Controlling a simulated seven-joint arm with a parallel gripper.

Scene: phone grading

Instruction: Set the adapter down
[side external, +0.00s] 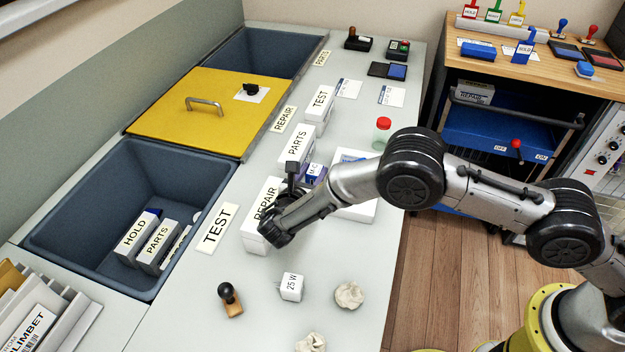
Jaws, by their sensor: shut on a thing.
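The adapter (291,287) is a small white cube marked "25 W", low in the middle of the picture. My gripper (281,262) is above it at the end of my arm and is shut on it. The fingers are hard to make out against the pale counter. I cannot tell whether the underside of the adapter touches the counter (180,325).
A white REPAIR box (255,232) stands close behind my wrist. A grey bin (75,215) is sunk at left. Bare counter surrounds the adapter.

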